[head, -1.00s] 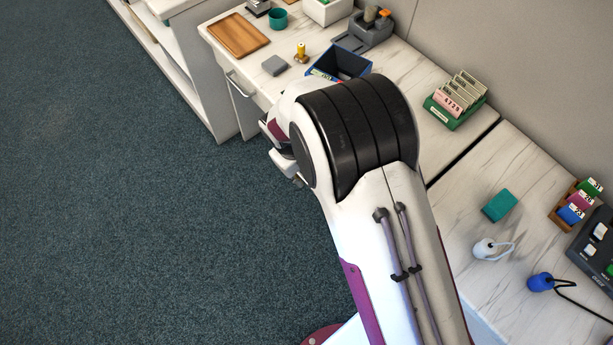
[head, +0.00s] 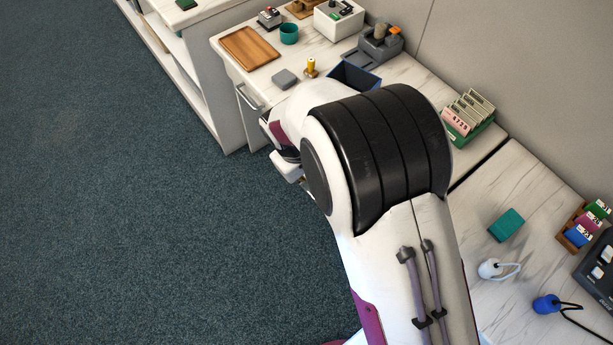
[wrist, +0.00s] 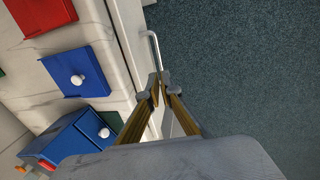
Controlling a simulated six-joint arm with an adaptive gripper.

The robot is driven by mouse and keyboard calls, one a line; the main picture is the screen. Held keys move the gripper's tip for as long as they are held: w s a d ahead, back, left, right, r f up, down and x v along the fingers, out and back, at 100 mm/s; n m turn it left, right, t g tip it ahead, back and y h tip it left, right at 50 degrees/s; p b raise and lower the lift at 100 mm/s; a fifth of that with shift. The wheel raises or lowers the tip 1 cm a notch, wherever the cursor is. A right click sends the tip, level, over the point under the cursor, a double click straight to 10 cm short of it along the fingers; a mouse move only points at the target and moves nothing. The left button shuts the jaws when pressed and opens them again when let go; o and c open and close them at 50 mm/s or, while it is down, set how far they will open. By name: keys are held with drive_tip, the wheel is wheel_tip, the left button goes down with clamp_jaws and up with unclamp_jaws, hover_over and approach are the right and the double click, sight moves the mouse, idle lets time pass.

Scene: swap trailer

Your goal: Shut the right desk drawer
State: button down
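A drawer handle (wrist: 152,48), a pale bar on a white front (wrist: 130,25), shows in the wrist view just beyond my fingertips. My gripper (wrist: 160,82) has its two fingertips close together, beside the near end of this handle. No held object shows between them. I cannot tell whether the tips touch the front. In the head view a handle (head: 247,97) shows on the desk front at the far left. The rest of the desk front and my fingertips are hidden behind my arm. How far the right drawer stands out cannot be told.
The desk top (head: 320,48) holds a wooden board (head: 249,46), a teal cup (head: 289,33), a grey block (head: 285,78) and a dark blue bin (head: 352,76). The wrist view shows a blue panel with a white knob (wrist: 77,80). Carpeted floor (head: 120,210) left of the desk is clear.

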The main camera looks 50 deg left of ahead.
drive_tip(key=s+f+n+g+y, duration=0.2)
drive_tip(key=s+f+n+y, duration=0.15)
drive_tip(key=s+f, duration=2.1)
drive_tip(key=w+a+r+n+t+y, duration=0.1)
drive_tip(key=w+r+t+y, duration=0.1)
drive_tip(key=w+t+y, duration=0.3)
drive_tip(key=w+a+r+n+t+y, duration=0.1)
drive_tip(key=w+a+r+t, duration=0.15)
drive_tip(key=w, duration=0.55)
drive_tip(key=w+d+r+n+t+y, duration=0.1)
drive_tip(key=w+r+n+t+y, duration=0.2)
drive_tip(key=r, duration=0.8)
drive_tip(key=shift+w+d+t, duration=0.15)
drive_tip(key=shift+w+t, duration=0.25)
drive_tip(key=shift+t, duration=0.65)
